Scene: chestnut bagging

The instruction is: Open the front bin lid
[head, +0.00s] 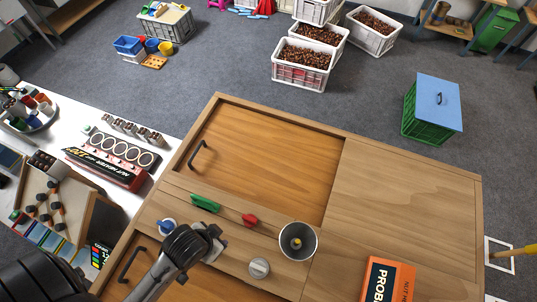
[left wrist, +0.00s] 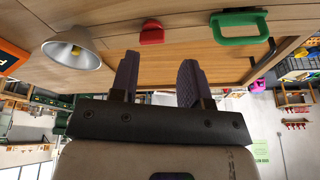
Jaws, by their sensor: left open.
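A wooden chest top (head: 400,190) has two recessed orange-brown lid panels. The far panel (head: 262,150) lies flush in its frame, with a black bar handle (head: 197,154) at its left end. The near panel (head: 152,258) is mostly hidden by my left arm; its black handle (head: 131,264) shows at its left. My left gripper (head: 216,238) is over the strip between the panels, beside the handle side of neither. In the left wrist view its fingers (left wrist: 158,78) are apart with nothing between them. My right gripper is not in view.
On the middle strip are a green handled tool (head: 205,203), a red piece (head: 250,220), a metal cup (head: 298,242), a round knob-like piece (head: 259,268) and a blue piece (head: 166,226). An orange box (head: 387,281) lies at the right. A green crate with blue lid (head: 437,101) stands beyond.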

